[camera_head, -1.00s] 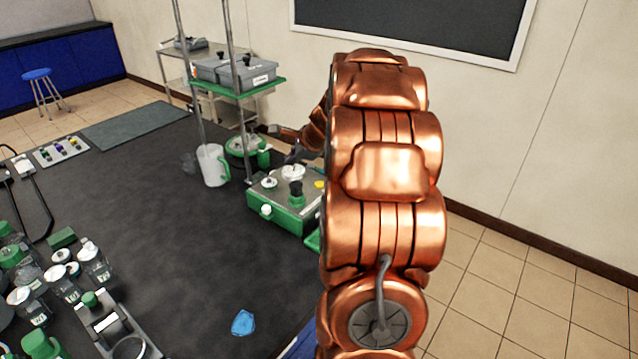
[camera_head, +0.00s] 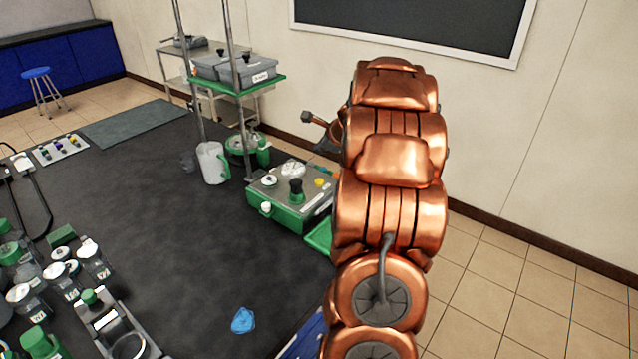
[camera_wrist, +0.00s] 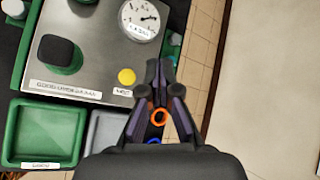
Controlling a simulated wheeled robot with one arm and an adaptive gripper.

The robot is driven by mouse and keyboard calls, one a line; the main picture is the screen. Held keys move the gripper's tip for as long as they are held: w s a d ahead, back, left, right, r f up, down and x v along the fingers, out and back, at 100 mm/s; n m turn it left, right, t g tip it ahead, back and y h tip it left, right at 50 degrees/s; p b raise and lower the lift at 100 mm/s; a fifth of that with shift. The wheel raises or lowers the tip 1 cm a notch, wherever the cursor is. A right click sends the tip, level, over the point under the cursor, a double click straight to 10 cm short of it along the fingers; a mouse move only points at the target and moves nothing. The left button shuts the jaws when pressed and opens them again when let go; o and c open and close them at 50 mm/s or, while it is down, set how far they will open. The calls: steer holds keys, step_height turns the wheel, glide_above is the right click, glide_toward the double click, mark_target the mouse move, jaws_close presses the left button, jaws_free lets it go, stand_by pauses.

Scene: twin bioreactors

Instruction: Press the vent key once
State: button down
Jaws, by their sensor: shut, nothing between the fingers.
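A round yellow key (camera_wrist: 126,76) sits on the steel top of a control box (camera_wrist: 95,50), above a small label too blurred to read. The same yellow key (camera_head: 319,182) shows at the right of the green-and-steel box (camera_head: 286,213) in the head view. My gripper (camera_wrist: 160,70) is shut and empty in the wrist view. Its fingertips appear just right of the yellow key, near the box's right edge; I cannot tell their height above it.
A black knob (camera_wrist: 60,52) and a white dial gauge (camera_wrist: 142,18) stand on the box near the key. A green tray (camera_wrist: 42,132) and a grey tray (camera_wrist: 105,130) lie beside it. A white jug (camera_head: 212,164) stands left of the box.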

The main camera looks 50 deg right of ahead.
steer(key=b, duration=0.6)
glide_above(320, 182)
step_height(320, 182, down, 6)
steer(key=shift+r, duration=0.15)
steer(key=shift+f+b, duration=0.6)
steer(key=shift+f, duration=0.65)
steer(key=shift+f, duration=0.1)
steer(key=shift+f, duration=0.3)
steer(key=shift+f, duration=0.45)
stand_by(0.7)
steer(key=shift+r, duration=0.2)
steer(key=shift+r+p, duration=0.65)
steer(key=shift+p, duration=0.35)
step_height(320, 182, up, 5)
steer(key=p, duration=0.5)
